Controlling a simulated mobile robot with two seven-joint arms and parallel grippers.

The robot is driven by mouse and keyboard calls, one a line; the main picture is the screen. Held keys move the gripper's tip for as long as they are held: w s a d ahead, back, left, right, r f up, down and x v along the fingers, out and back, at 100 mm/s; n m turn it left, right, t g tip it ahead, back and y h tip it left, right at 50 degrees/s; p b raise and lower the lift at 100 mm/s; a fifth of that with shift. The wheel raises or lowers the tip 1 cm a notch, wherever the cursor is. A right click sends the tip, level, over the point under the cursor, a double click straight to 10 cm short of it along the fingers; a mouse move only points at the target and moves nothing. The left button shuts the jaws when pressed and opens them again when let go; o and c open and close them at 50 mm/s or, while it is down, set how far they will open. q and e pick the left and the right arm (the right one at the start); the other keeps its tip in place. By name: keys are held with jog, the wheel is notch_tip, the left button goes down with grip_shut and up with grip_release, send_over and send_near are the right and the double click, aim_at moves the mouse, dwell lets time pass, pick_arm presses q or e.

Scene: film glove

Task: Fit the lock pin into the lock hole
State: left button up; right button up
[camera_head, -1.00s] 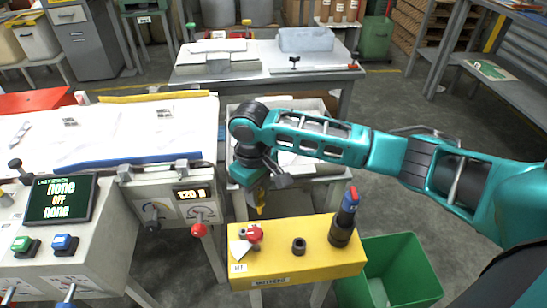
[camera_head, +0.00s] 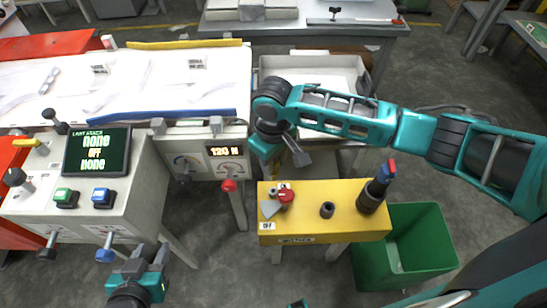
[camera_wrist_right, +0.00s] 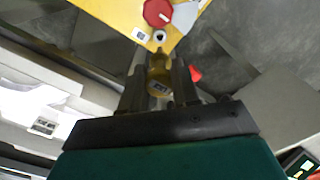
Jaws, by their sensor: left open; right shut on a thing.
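A yellow box (camera_head: 345,222) carries a red knob (camera_head: 286,197), and a small grey ring with a dark centre (camera_head: 272,191), which looks like the lock hole, sits beside the knob. The ring also shows in the right wrist view (camera_wrist_right: 159,36). My right gripper (camera_wrist_right: 160,72) is shut on a brass-yellow lock pin (camera_wrist_right: 158,78). The pin is short of the ring in that view and apart from it. In the head view the right gripper is behind the box's back edge, and the pin is hidden. My left gripper (camera_head: 150,256) is open and empty at the lower left, away from the box.
A black ring (camera_head: 327,210) and a black holder with a blue-and-red handle (camera_head: 376,188) stand on the yellow box. A green bin (camera_head: 425,240) is to its right. A control panel with a screen (camera_head: 97,152) and a 120 N gauge unit (camera_head: 208,160) lie left.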

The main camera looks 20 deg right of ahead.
aim_at(273, 180)
jog(key=shift+r+p, duration=0.15)
jog(key=shift+p, duration=0.35)
jog(key=shift+f+b, duration=1.1)
jog(key=shift+f, duration=2.3)
jog(key=shift+f+b, duration=0.7)
jog(key=shift+f, duration=0.4)
jog(key=o, duration=1.1)
